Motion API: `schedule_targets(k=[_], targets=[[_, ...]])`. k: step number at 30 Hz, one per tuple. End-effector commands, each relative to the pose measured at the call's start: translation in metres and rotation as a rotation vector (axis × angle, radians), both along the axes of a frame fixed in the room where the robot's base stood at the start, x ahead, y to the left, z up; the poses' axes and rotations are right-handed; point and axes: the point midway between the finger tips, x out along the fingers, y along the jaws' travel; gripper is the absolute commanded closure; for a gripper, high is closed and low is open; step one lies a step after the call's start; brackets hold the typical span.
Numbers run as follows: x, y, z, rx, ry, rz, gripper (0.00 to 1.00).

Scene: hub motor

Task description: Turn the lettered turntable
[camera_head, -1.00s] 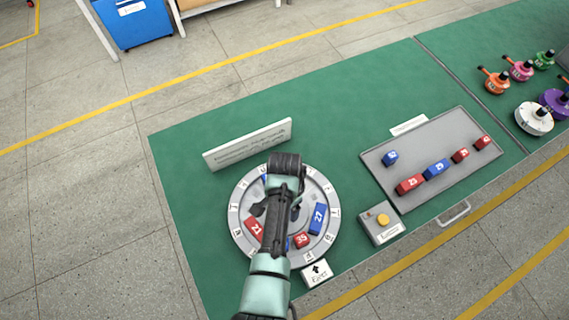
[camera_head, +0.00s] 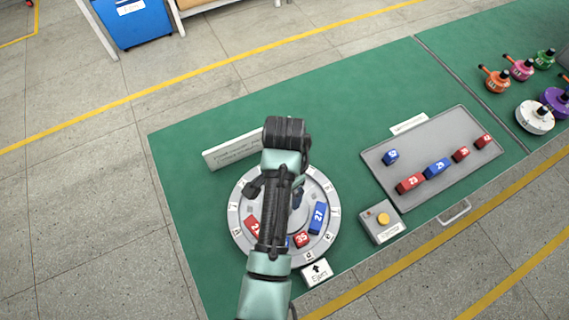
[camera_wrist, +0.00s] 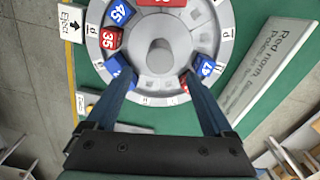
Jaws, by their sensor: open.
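The lettered turntable (camera_head: 235,215) is a round grey disc with a lettered rim, lying on the green bench. Red and blue numbered blocks sit on it, including blue 27 (camera_head: 317,218) and red 35 (camera_head: 302,239). My arm covers its middle in the head view. In the wrist view, the turntable (camera_wrist: 152,86) shows a raised grey round hub (camera_wrist: 160,57) at its centre. My gripper (camera_wrist: 160,88) is open and empty, its fingers spread over the disc. The fingertips overlap blocks in the picture; contact cannot be told.
A white sign (camera_head: 225,155) stands behind the turntable, partly hidden by my arm. An Eject card (camera_head: 317,271) lies at its front. To the right are a box with a yellow button (camera_head: 383,219) and a grey tray (camera_head: 440,188) of numbered blocks. Several coloured motors stand farther right.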

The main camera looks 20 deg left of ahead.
Motion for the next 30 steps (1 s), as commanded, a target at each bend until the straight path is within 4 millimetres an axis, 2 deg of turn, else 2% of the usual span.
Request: schedule_targets(k=[3, 7, 28, 30], targets=[[0.001, 0.000, 0.015, 0.001, -0.003, 0.000, 0.14], [0.001, 0.000, 0.022, 0.000, -0.001, 0.000, 0.14], [0.000, 0.000, 0.023, 0.000, -0.001, 0.001, 0.14], [0.006, 0.000, 0.026, 0.007, -0.021, 0.004, 0.14]])
